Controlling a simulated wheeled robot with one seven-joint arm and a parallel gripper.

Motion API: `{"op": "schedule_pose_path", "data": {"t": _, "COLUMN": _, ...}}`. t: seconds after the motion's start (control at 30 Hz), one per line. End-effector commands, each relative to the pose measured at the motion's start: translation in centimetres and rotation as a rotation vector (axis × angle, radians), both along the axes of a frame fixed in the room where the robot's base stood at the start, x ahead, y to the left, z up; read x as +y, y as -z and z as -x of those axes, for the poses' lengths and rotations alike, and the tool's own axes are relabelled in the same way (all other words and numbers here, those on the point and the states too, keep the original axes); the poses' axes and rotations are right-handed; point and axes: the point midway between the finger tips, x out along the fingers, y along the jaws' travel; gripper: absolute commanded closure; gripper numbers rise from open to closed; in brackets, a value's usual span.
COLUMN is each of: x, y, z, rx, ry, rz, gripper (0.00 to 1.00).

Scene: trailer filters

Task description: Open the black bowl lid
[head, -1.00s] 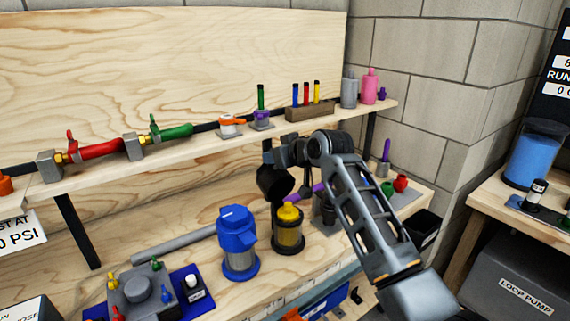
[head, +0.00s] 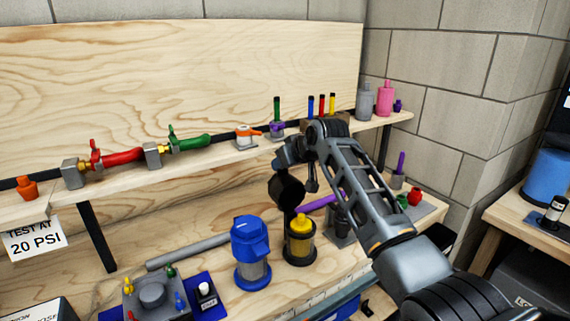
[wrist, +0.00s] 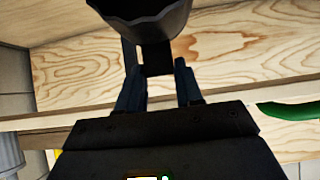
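The black bowl lid (head: 288,190) is a dark cup shape, off the filter bowl and tilted in the air above it. The filter bowl (head: 299,252) stands below on the bench with a yellow filter (head: 300,225) showing in its open top. My gripper (head: 292,158) is just above the lid. In the wrist view the lid (wrist: 145,18) fills the top middle, with a dark part of it running down between the two fingers of my gripper (wrist: 157,85). The fingers appear closed around that part, though the contact is dark.
A blue-topped filter housing (head: 251,250) stands left of the bowl. A grey pipe (head: 188,251) lies behind it. A shelf (head: 215,165) with red and green hose fittings runs above the bench. A purple rod (head: 322,203) lies right of the bowl, partly behind my arm.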

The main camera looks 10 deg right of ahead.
Motion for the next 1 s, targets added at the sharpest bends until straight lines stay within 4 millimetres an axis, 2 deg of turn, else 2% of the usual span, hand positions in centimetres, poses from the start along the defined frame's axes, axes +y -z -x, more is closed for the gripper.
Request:
{"op": "schedule_pose_path", "data": {"t": 0.03, "x": 0.1, "y": -0.8, "z": -0.2, "rx": -0.012, "ry": -0.001, "rz": -0.001, "gripper": 0.61}}
{"op": "schedule_pose_path", "data": {"t": 0.27, "x": 0.0, "y": -0.3, "z": -0.1, "rx": -0.004, "ry": 0.000, "rz": 0.001, "gripper": 0.40}}
{"op": "schedule_pose_path", "data": {"t": 0.63, "x": -0.2, "y": -0.5, "z": 0.5, "rx": -0.001, "ry": -0.001, "rz": 0.000, "gripper": 0.40}}
{"op": "schedule_pose_path", "data": {"t": 1.0, "x": -1.5, "y": -3.6, "z": 4.3, "rx": -0.002, "ry": 0.000, "rz": 0.001, "gripper": 0.40}}
